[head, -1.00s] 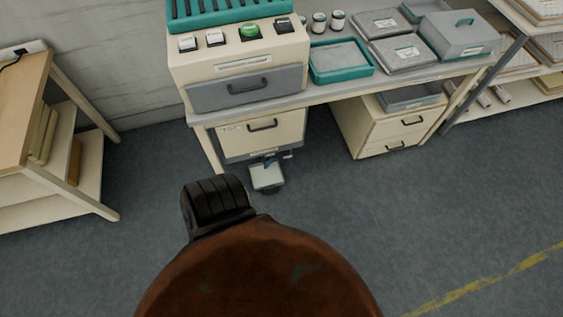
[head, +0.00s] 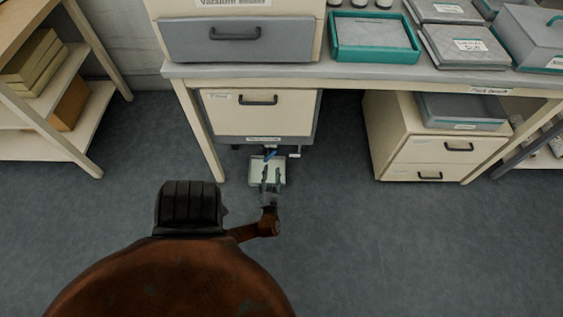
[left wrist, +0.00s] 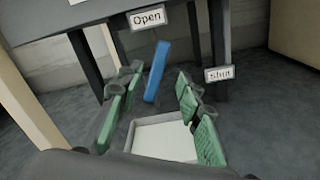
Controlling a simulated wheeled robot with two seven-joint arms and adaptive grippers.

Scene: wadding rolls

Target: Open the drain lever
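The drain lever is a small blue bar (head: 270,154) under the bench, below the lower cream drawer. In the left wrist view the blue lever (left wrist: 157,72) hangs tilted, just below the "Open" sign (left wrist: 146,18). A "Shut" sign (left wrist: 219,74) is to its right. My left gripper (head: 271,176) is in front of the lever, over the tray. In the left wrist view its green-padded fingers (left wrist: 153,112) are spread apart, with the lever beyond and between them and no contact visible. My right gripper is not in view.
A shallow pale tray (left wrist: 163,137) lies on the floor below the lever. A bench leg (head: 200,135) stands to the left and a drawer cabinet (head: 420,152) to the right. A shelf unit (head: 45,145) is at far left. Open floor lies in front.

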